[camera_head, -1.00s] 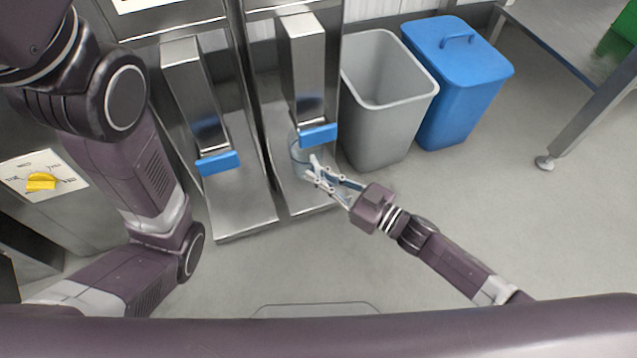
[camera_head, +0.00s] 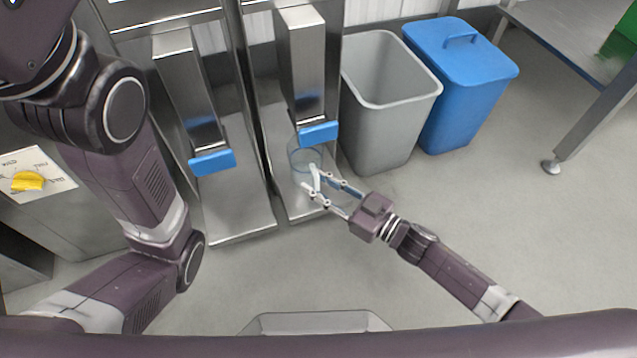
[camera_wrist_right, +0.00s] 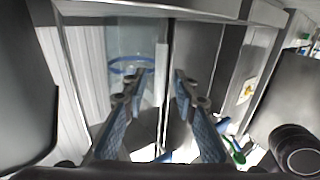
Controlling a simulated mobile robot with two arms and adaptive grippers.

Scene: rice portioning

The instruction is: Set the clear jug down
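The clear jug (camera_head: 300,158) stands on the steel base of the right-hand dispenser, under its blue lever (camera_head: 318,134). In the right wrist view the jug (camera_wrist_right: 131,45) shows as a see-through cylinder with a blue ring, beyond the fingertips and to the left. My right gripper (camera_head: 309,177) is in front of the jug with its fingers spread and nothing between them. The right wrist view also shows the fingers (camera_wrist_right: 159,80) apart. In the head view the fingers partly overlap the jug's lower edge. My left arm is at the left; its gripper is out of view.
A second steel dispenser (camera_head: 190,95) with a blue lever (camera_head: 212,162) stands to the left. A grey open bin (camera_head: 388,130) and a blue lidded bin (camera_head: 462,90) stand to the right. A table leg (camera_head: 590,125) is at the far right. The floor in front is clear.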

